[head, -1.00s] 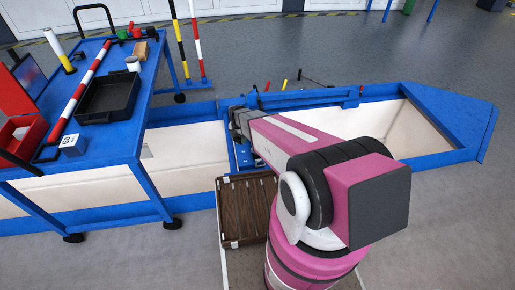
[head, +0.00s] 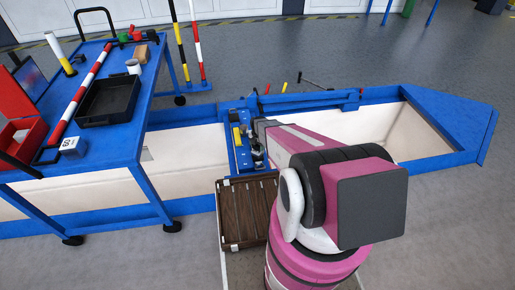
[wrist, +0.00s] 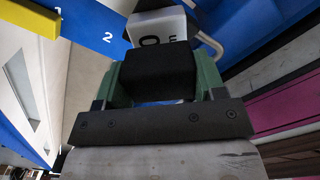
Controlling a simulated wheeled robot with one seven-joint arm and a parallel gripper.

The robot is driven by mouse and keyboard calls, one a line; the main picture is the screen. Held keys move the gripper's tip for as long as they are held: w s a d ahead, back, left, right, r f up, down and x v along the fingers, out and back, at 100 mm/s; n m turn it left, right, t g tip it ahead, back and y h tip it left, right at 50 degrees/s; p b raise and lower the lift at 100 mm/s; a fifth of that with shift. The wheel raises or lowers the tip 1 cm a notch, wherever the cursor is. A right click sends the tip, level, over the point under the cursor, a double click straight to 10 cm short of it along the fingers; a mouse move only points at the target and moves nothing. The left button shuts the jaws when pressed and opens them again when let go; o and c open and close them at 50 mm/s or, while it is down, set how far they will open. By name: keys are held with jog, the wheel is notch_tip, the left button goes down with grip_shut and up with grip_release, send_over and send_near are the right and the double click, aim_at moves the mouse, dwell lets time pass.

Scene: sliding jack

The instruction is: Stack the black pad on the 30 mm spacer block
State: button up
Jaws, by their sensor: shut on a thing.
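My gripper (wrist: 162,84) is shut on the black pad (wrist: 158,70), which sits between its green fingers in the wrist view. Just beyond the pad is a pale block (wrist: 158,27) with dark lettering, partly hidden by the pad. I cannot tell whether pad and block touch. In the head view my gripper (head: 257,151) is over the blue sliding-jack area, and the pad cannot be made out there.
The blue cart (head: 115,140) at left carries a black tray (head: 108,100) and a labelled block (head: 72,148). A brown slatted box (head: 247,212) stands in front.

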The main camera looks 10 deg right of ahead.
jog(key=shift+f, duration=0.9)
jog(key=shift+f, duration=0.15)
jog(key=o, duration=1)
jog(key=shift+c, duration=0.2)
